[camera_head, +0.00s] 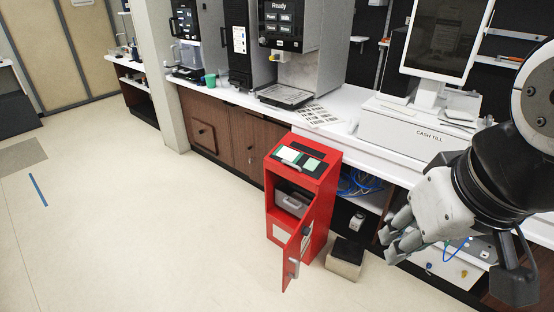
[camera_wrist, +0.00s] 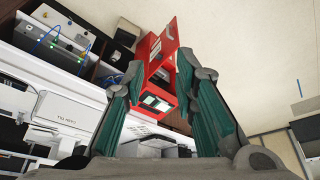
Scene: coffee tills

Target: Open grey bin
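A red cabinet (camera_head: 322,205) stands on the floor in front of the counter in the head view. Its front door (camera_head: 303,240) hangs open. A grey box with a handle (camera_head: 291,203) sits inside; I cannot tell whether this is the grey bin or whether it has a lid. No other clear grey bin shows. My gripper (camera_head: 393,241) is to the right of the cabinet, apart from it, and holds nothing. In the wrist view my gripper (camera_wrist: 160,68) has its fingers spread wide, with the red cabinet (camera_wrist: 158,74) showing beyond, between them.
A small block with a black top (camera_head: 346,257) stands on the floor right of the cabinet. The white counter (camera_head: 350,100) carries a cash till (camera_head: 415,130) and coffee machines (camera_head: 290,50). Blue cables (camera_head: 360,184) lie on a shelf below.

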